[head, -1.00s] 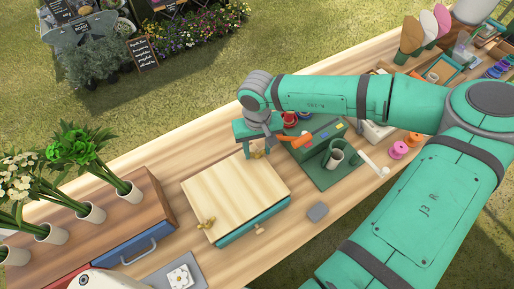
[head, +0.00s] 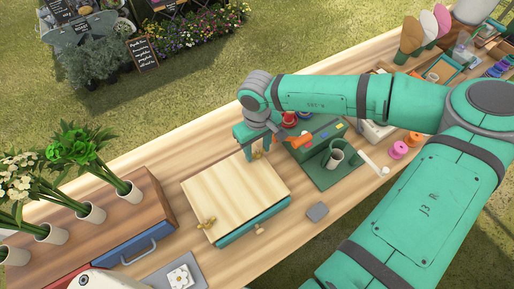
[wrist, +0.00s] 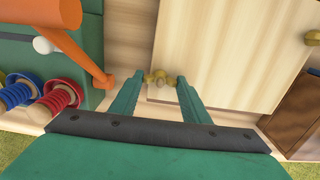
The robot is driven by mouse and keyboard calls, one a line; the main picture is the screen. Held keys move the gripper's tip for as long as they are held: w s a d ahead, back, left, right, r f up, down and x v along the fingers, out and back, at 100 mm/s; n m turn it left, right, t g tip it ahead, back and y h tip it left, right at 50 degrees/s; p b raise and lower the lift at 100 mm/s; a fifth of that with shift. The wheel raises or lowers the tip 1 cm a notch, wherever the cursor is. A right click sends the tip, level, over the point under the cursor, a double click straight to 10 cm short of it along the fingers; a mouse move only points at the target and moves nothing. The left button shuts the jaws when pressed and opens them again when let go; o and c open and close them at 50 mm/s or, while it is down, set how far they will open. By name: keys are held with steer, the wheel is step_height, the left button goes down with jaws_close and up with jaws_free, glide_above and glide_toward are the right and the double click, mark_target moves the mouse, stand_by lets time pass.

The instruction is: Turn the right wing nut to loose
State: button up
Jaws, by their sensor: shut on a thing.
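The right wing nut (head: 257,155) is brass-coloured and sits at the back right edge of a pale wooden press board (head: 235,190). In the wrist view the wing nut (wrist: 158,79) lies between my two fingertips, its wings reaching towards both. My gripper (head: 254,153) points down at that corner and is shut on the right wing nut; it also shows in the wrist view (wrist: 160,77). The fingers partly hide the nut in the head view. The left wing nut (head: 206,223) stands at the board's front left, untouched.
A green box with an orange handle (head: 303,153) and thread spools (wrist: 60,96) stands close beside my gripper. Flower vases (head: 130,192) stand at left.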

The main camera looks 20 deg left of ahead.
mark_target(258, 151)
steer(key=o, duration=1)
steer(key=shift+o, duration=0.2)
step_height(258, 151, up, 11)
steer(key=shift+w+f, duration=0.15)
